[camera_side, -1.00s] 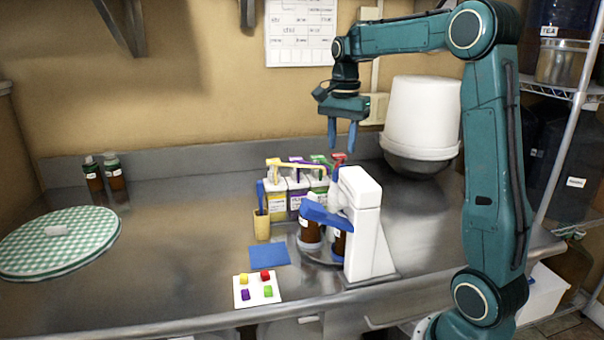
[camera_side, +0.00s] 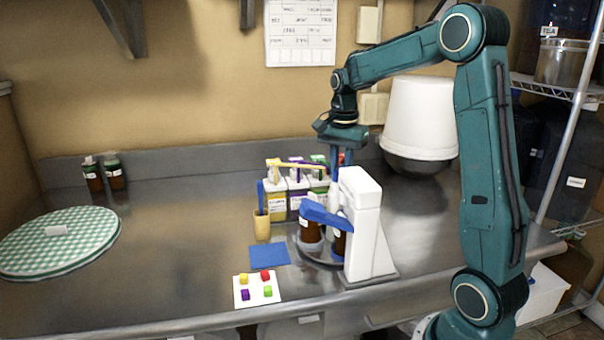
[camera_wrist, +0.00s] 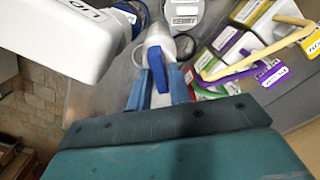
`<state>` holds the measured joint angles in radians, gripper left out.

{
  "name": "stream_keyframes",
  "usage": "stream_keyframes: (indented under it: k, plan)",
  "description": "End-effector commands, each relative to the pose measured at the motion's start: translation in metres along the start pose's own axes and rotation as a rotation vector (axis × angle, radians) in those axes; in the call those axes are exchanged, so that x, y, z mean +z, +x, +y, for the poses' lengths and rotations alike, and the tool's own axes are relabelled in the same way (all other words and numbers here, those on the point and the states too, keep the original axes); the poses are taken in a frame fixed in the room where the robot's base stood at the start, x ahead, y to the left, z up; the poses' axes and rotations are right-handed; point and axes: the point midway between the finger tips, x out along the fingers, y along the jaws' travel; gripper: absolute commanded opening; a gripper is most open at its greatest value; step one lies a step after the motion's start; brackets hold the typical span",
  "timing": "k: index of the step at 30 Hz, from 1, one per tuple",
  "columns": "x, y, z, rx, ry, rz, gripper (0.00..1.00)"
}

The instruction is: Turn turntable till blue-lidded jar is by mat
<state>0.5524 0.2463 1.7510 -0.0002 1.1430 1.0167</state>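The turntable (camera_side: 318,257) is a grey disc on the counter, partly under a white machine (camera_side: 362,225). Brown jars (camera_side: 310,231) with white bands stand on it. A blue part (camera_side: 322,214) extends over them from the machine, and I cannot tell which jar has a blue lid. The blue mat (camera_side: 269,254) lies left of the turntable. My gripper (camera_side: 341,160) points down behind the machine's top. In the wrist view its blue fingers (camera_wrist: 159,90) are apart, on either side of a grey, tapered post with a blue tab (camera_wrist: 168,76). Contact with the post is unclear.
Boxes with yellow, purple, green and red tops (camera_side: 298,195) stand close behind the turntable. A tan cup (camera_side: 262,225) holds a blue-handled tool beside the mat. A white card (camera_side: 257,289) with coloured blocks lies in front.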

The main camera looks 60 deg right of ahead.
Motion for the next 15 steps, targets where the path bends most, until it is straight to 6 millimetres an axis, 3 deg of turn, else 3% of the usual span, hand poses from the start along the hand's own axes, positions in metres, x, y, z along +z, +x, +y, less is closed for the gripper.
stream_keyframes:
  k: [1, 3, 15]
  plan:
    - [0.0000, -0.0002, 0.0000, 0.000, 0.000, 0.000, 0.10]
    - [0.0000, -0.0002, 0.0000, 0.000, 0.000, 0.000, 0.00]
    - [0.0000, -0.0006, 0.0002, 0.000, 0.010, 0.000, 0.00]
